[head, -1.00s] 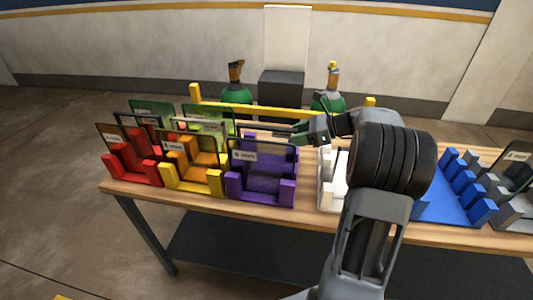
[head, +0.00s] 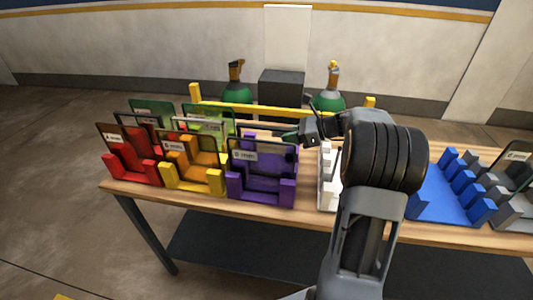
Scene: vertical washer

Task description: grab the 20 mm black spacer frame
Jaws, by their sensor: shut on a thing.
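A thin black frame (head: 262,140) stands upright at the purple holder (head: 233,190), its dark outline showing around the pane area there. A small white label sits at its upper left; I cannot surely read a 20 mm mark. My gripper (head: 284,136) is at the upper right of this frame, coming in from the right, and appears shut on its top edge. The fingertips are small and dark, so the exact contact is hard to see. My arm hides part of the bench to the right.
A red holder (head: 113,175) and a yellow holder (head: 195,188) with upright panes stand on the wooden bench (head: 307,195) at the left. A white rack (head: 326,185) is partly behind my arm. A blue rack (head: 445,205) is at the right. A yellow bar (head: 270,111) runs behind.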

